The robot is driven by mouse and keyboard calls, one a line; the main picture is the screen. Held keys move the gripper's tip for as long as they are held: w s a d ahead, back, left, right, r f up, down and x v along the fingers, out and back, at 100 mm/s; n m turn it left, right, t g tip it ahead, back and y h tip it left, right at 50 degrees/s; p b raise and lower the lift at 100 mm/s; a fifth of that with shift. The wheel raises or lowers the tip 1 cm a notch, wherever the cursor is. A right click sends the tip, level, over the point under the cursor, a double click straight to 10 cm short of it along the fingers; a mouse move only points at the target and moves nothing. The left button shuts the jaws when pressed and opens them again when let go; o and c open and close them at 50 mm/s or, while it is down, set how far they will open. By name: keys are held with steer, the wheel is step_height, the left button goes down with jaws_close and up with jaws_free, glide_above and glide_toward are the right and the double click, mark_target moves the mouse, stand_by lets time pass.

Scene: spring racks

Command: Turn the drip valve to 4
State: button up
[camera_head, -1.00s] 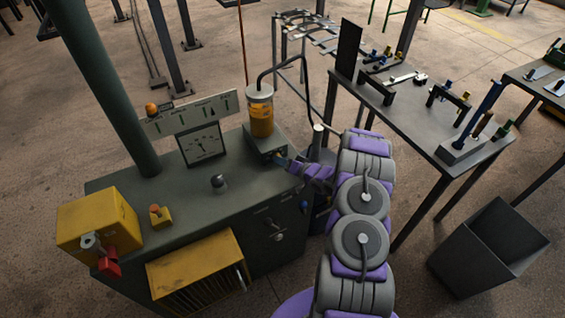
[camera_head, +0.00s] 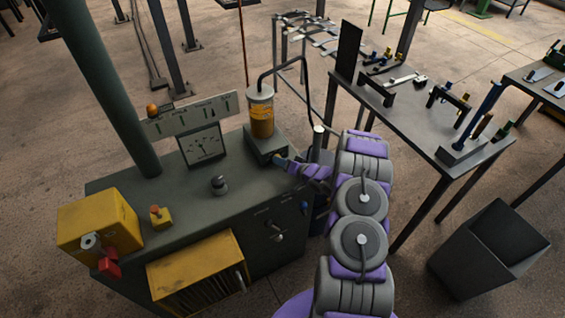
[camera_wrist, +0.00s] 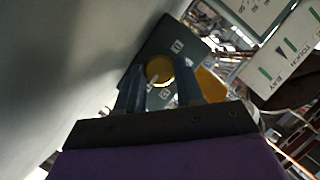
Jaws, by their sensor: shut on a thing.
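The drip valve shows in the wrist view as a round yellow knob (camera_wrist: 160,70) with a pale pointer, on a dark plate (camera_wrist: 150,50) with small pale numbers. The numbers are too small and tilted to read surely, so I cannot tell the setting. My gripper (camera_wrist: 158,84) has its two blue-grey fingers on either side of the knob, shut on it. In the head view my gripper (camera_head: 281,161) is at the grey block (camera_head: 264,146) under the amber oil reservoir (camera_head: 261,115). The knob is hidden there.
The green bench (camera_head: 190,215) carries a gauge (camera_head: 202,146), a black-topped knob (camera_head: 218,185), a yellow button box (camera_head: 160,217) and a larger yellow box (camera_head: 98,228). A black hose (camera_head: 290,62) arches beside my arm. A tool table (camera_head: 420,115) stands to the right.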

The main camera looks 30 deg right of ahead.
steer(key=n+h, duration=0.1)
steer(key=n+h+p, duration=0.1)
steer(key=n, duration=0.1)
steer(key=shift+s+a+g, duration=0.1)
steer(key=shift+a+g, duration=0.1)
steer(key=shift+g, duration=0.1)
steer(key=shift+a+n+h, duration=0.15)
steer(key=shift+n+h, duration=1.05)
steer(key=shift+n, duration=0.2)
steer(key=o, duration=0.8)
steer(key=shift+c, duration=0.2)
steer(key=shift+r, duration=0.1)
